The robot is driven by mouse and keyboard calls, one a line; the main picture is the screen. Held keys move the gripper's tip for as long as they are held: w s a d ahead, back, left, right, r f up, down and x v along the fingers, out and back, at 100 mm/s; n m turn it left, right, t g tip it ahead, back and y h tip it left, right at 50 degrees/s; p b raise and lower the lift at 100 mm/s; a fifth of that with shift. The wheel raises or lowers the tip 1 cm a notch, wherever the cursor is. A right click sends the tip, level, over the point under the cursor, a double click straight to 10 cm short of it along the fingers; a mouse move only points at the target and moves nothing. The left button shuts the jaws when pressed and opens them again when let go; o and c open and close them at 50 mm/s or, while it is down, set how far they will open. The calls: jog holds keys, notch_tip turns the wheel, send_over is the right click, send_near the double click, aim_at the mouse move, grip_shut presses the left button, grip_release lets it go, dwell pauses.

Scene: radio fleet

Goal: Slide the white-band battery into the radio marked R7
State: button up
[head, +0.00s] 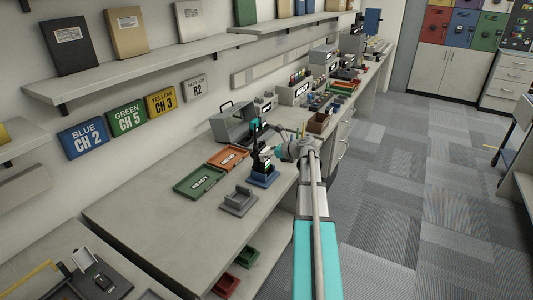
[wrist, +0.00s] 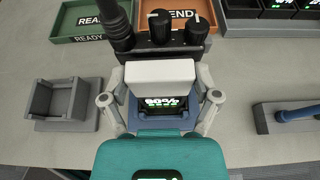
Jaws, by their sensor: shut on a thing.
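In the wrist view, a battery with a white band (wrist: 160,72) and a lit charge display (wrist: 162,103) is between the fingers of my gripper (wrist: 160,100). The gripper is shut on it. Just behind the battery stands a black radio (wrist: 165,45) with two knobs and a thick antenna; I cannot tell how far the battery is inside it. No R7 mark is readable. In the head view, the radio (head: 257,140) stands upright on a blue base (head: 262,178), and my gripper (head: 276,154) reaches it from the right.
A green READY tray (head: 199,181) and an orange tray (head: 228,157) lie left of the radio. An empty grey cradle (head: 238,200) is in front. In the wrist view, a dark pad with a blue handle-like part (wrist: 292,115) lies at right.

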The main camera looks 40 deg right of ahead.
jog(key=shift+f+b, duration=1.3)
jog(key=shift+f, duration=0.1)
jog(key=o, duration=1)
jog(key=shift+o, duration=0.2)
jog(key=shift+r, duration=0.1)
notch_tip(320, 180, up, 5)
jog(key=p, duration=0.5)
jog(key=p+v, duration=0.2)
jog(key=v, duration=0.5)
jog(key=shift+s+d, duration=0.15)
jog(key=shift+s, duration=0.1)
dwell(0.3)
